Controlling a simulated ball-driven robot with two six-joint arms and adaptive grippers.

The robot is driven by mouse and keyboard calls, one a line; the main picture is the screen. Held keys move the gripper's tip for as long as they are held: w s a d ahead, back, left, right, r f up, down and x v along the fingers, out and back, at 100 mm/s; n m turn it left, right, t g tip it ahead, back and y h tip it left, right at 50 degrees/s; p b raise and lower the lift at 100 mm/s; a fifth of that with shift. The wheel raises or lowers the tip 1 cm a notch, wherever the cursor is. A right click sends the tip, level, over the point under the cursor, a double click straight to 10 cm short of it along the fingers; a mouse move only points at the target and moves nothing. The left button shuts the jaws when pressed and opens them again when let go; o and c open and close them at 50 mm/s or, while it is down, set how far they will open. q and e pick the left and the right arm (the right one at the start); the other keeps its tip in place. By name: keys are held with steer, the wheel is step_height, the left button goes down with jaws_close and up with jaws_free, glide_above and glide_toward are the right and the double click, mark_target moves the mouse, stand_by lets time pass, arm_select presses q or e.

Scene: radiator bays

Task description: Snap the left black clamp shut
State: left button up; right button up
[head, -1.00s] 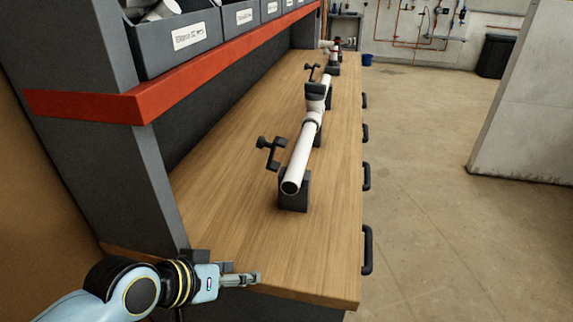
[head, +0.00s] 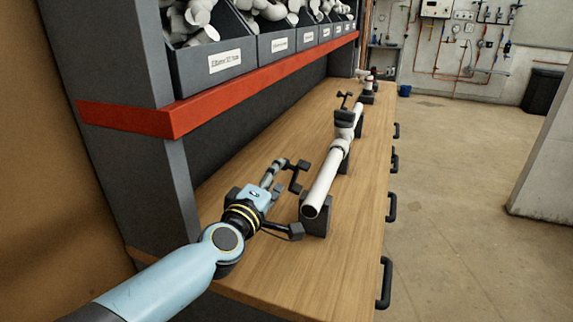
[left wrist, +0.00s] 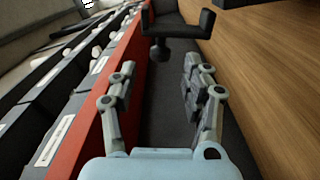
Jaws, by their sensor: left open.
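The left black clamp (head: 298,178), the nearer one, stands open, its arm raised to the left of the white pipe (head: 324,181). The pipe rests in a black block (head: 315,218). My left gripper (head: 277,172) is open and empty, just left of the clamp's arm. In the left wrist view, the fingers of my gripper (left wrist: 160,78) are spread apart, and a black forked part (left wrist: 178,28), seemingly the clamp's, shows ahead beyond the fingertips. I cannot tell whether they touch in the head view. My right gripper is out of view.
A second black clamp (head: 345,117) sits farther along the pipe. Grey bins (head: 215,70) of white fittings stand on a shelf with a red edge (head: 215,105) at the left. The wooden bench (head: 270,270) is clear at the front. Black handles (head: 385,283) line its right side.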

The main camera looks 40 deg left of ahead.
mark_target(283, 169)
arm_select(q)
steer(key=x, duration=0.6)
steer(key=shift+w+b, duration=0.15)
steer(key=shift+b, duration=0.15)
jaws_close()
steer(key=shift+w+f, duration=0.1)
steer(key=shift+f, duration=0.15)
